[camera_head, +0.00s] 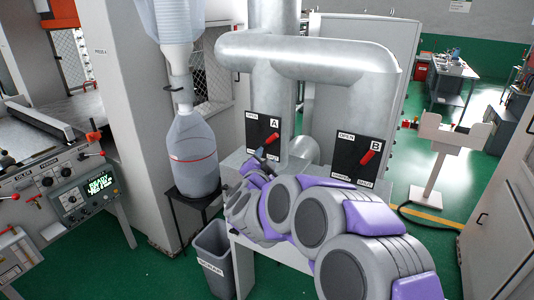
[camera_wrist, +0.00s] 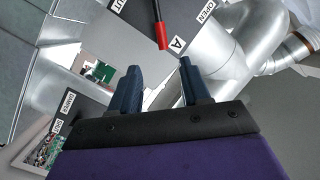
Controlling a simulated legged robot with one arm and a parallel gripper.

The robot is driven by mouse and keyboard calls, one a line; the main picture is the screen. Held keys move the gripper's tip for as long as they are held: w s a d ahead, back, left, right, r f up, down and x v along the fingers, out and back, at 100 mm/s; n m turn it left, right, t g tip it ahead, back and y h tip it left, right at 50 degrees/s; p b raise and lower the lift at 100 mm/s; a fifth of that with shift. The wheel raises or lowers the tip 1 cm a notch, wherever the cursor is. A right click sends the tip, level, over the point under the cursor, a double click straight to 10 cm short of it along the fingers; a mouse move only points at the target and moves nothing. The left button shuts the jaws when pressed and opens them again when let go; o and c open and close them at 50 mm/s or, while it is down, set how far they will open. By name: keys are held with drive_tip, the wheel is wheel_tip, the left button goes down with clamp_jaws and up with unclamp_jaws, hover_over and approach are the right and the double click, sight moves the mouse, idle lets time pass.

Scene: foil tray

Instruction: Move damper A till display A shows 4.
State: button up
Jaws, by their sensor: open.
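Damper A's dark panel (camera_head: 255,129), with an OPEN label and an A label, is on the left below the pipes in the head view. Its red-handled lever (camera_head: 271,138) slants there. In the wrist view the red lever handle (camera_wrist: 162,36) points down toward the gap between my fingers, beside the A label (camera_wrist: 177,43). My gripper (camera_wrist: 156,65) is open, one finger on each side below the handle's end, with no clear contact. In the head view my gripper (camera_head: 263,157) is just below the lever. I cannot make out display A in either view.
Damper B's panel (camera_head: 345,157) with its red lever (camera_head: 367,157) is to the right. Thick grey pipes (camera_head: 310,50) run above. A large bottle (camera_head: 193,153) on a stand and a bin (camera_head: 213,255) stand left of my arm. A console (camera_head: 62,185) is at far left.

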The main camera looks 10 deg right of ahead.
drive_tip(key=shift+v, duration=1.75)
drive_tip(key=s+a+f+n+g+y+b, duration=0.2)
drive_tip(key=s+a+f+n+g+y, duration=0.25)
drive_tip(key=s, duration=0.35)
drive_tip(key=s+a+f+n+g+y+b, duration=0.35)
drive_tip(key=s+n+y, duration=0.2)
drive_tip(key=s, duration=0.25)
drive_tip(key=s+d+f+g+h+b, duration=0.1)
drive_tip(key=s+d+f+g, duration=0.2)
drive_tip(key=s, duration=0.8)
drive_tip(key=s+d+f+n+g+h+b, duration=0.1)
drive_tip(key=s+d+f+g, duration=0.3)
drive_tip(key=s, duration=0.7)
drive_tip(key=s+d+f+n+g+h+b, duration=0.1)
drive_tip(key=s+d+f+g+h, duration=0.1)
drive_tip(key=s+d, duration=0.5)
drive_tip(key=s+f+g, duration=0.1)
drive_tip(key=s+f, duration=0.1)
drive_tip(key=s, duration=0.2)
drive_tip(key=shift+s+h, duration=0.3)
drive_tip(key=shift+w+d+f, duration=0.1)
drive_tip(key=shift+d+f, duration=0.05)
